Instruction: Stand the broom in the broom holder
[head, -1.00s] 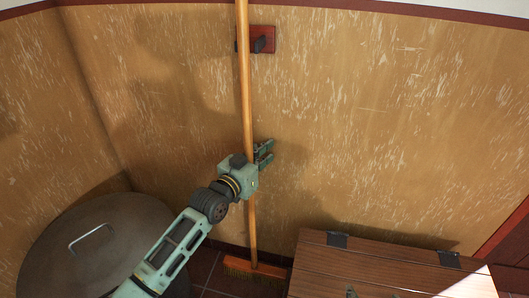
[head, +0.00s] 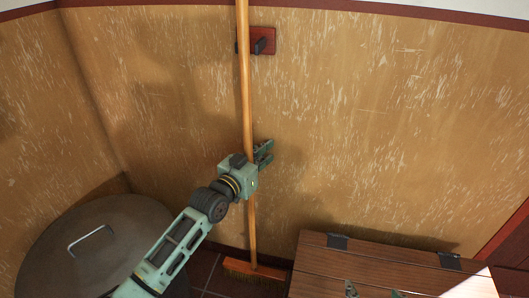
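The broom (head: 246,100) stands nearly upright, its long orange handle running from the top of the head view down to a wide orange head with bristles (head: 256,273) at the floor. The broom holder (head: 268,39), a small red plate with dark prongs, is on the wall near the top. The handle crosses in front of the plate's left part, with dark pieces on either side; I cannot tell how deep it sits. My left gripper (head: 263,153) is around the handle at mid-height, its fingertips showing past the right side. The grip itself is partly hidden.
A round metal bin with a lid (head: 60,245) stands at the lower left. A brown wooden chest (head: 385,268) stands at the lower right, close to the broom head. The scuffed yellow wall is bare to the right of the holder.

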